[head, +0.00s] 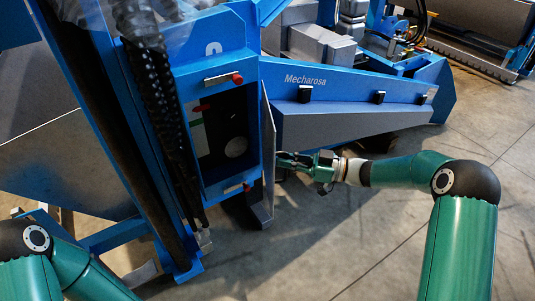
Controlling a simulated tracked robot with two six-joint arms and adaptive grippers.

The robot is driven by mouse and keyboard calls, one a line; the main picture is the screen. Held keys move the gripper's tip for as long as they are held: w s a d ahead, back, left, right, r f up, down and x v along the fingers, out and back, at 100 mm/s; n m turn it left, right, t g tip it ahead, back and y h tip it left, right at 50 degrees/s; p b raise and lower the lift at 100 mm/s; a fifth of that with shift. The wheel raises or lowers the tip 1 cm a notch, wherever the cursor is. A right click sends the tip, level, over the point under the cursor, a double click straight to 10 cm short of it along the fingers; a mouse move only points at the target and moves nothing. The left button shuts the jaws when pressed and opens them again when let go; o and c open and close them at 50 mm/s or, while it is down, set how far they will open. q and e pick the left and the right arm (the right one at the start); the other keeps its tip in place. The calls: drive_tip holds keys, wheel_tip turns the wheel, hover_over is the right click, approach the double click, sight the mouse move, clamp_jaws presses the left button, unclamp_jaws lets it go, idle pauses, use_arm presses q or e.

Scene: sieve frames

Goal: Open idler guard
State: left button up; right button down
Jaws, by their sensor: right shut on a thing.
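The idler guard (268,135) is a thin grey panel on the right side of a dark opening in the blue machine frame (230,45). It stands swung out and shows nearly edge-on. Inside the opening a round grey disc (235,147) is visible. My right gripper (281,160) reaches in from the right and is shut at the guard's right face, on its handle, which the fingers mostly hide. My left arm shows at the lower left, but its gripper is out of view.
Red-tipped latches (237,78) sit around the opening, with another below (246,187). A blue and grey machine arm marked Mecharosa (350,95) extends right, behind my right gripper. Black hoses run down left of the opening. The concrete floor (350,225) is clear at the lower middle.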

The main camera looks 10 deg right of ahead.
use_arm(q)
drive_tip(key=shift+w+r+p, duration=0.4)
drive_tip(key=shift+r+p, duration=0.1)
drive_tip(key=shift+r, duration=0.25)
use_arm(e)
drive_tip(key=d, duration=0.2)
drive_tip(key=w+d, duration=0.1)
drive_tip(key=d, duration=0.1)
use_arm(q)
drive_tip(key=shift+a, duration=0.1)
use_arm(e)
drive_tip(key=shift+d, duration=0.15)
drive_tip(key=c, duration=1.2)
unclamp_jaws()
drive_tip(key=shift+d, duration=0.1)
use_arm(q)
drive_tip(key=shift+w, duration=0.1)
use_arm(e)
drive_tip(key=v, duration=1.1)
drive_tip(key=shift+s+d, duration=0.2)
drive_tip(key=shift+d, duration=0.15)
